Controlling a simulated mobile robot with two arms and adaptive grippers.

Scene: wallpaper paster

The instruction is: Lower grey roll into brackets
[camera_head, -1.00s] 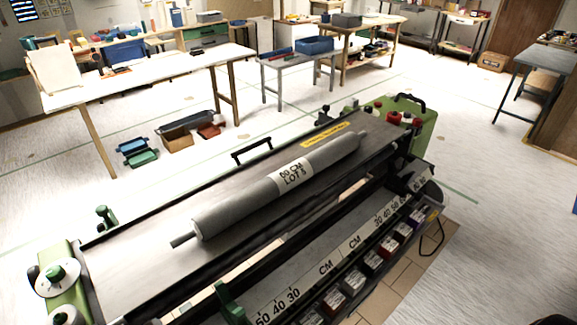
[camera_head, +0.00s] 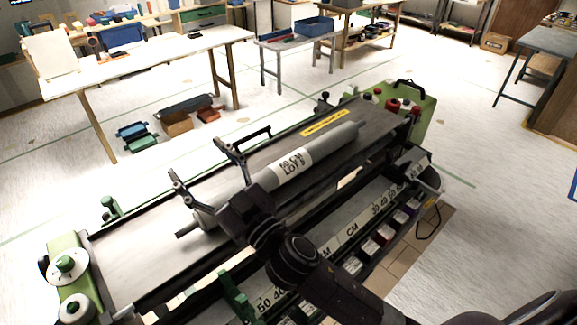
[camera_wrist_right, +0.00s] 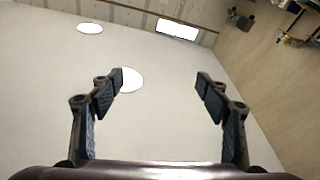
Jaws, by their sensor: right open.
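The grey roll (camera_head: 325,148), labelled "60 CM LOT 3", lies slantwise along the top bed of the pasting machine (camera_head: 135,262). Its thin end pin shows at the left. My right gripper (camera_head: 196,157) is open, its two fingers spread, in front of the roll's left part in the head view. Its wrist hides some of the roll. Green fittings (camera_head: 238,300) stand at the machine's front; I cannot tell which parts are the brackets. My left gripper is not in view.
A black handle (camera_head: 257,136) rises at the machine's back edge. A white table (camera_head: 150,62) and floor bins (camera_head: 137,136) stand behind.

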